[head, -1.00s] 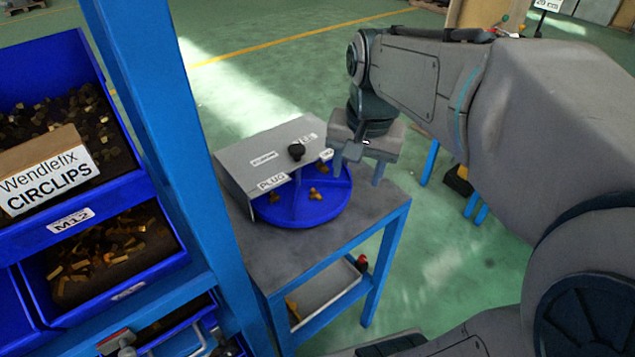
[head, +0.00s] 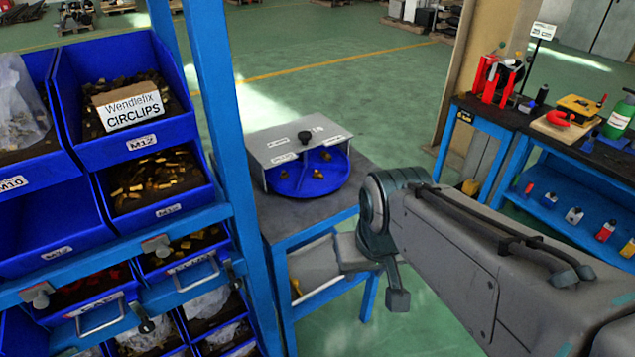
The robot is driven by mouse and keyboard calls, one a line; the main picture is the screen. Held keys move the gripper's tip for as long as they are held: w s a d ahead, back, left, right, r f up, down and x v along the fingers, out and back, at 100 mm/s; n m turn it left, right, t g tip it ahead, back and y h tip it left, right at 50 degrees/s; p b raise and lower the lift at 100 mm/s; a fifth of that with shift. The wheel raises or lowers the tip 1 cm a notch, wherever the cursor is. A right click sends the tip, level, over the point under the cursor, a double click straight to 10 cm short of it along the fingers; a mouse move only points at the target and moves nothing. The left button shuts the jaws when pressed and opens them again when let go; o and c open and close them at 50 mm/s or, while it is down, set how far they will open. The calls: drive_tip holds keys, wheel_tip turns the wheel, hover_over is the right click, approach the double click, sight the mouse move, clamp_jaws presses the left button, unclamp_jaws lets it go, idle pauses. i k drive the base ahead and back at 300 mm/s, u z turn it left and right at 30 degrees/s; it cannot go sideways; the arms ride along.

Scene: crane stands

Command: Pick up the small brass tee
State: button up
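A blue round divided tray (head: 300,188) sits on the small stand, partly under a grey cover with a black knob. Small brass fittings lie in its open compartments. One (head: 318,174) is in the front middle, one (head: 284,174) at the left, and one (head: 326,156) at the right near the cover's edge. They are too small to tell surely which is the tee; the front middle one looked branched earlier. My gripper (head: 372,280) is low, in front of and right of the tray, apart from the fittings. One finger shows; the other cannot be made out.
A blue rack of bins (head: 120,235) with an upright post (head: 215,95) stands close at the left. The stand's grey top (head: 290,222) is clear in front of the tray. Blue workbenches (head: 480,130) with tools stand at the right.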

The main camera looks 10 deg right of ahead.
sight(318, 173)
drive_tip(key=z, duration=0.05)
drive_tip(key=k, duration=0.25)
drive_tip(key=u, duration=0.7)
drive_tip(key=i, duration=0.6)
drive_tip(key=z, duration=1.55)
drive_tip(key=i, duration=0.5)
drive_tip(key=u, duration=0.05)
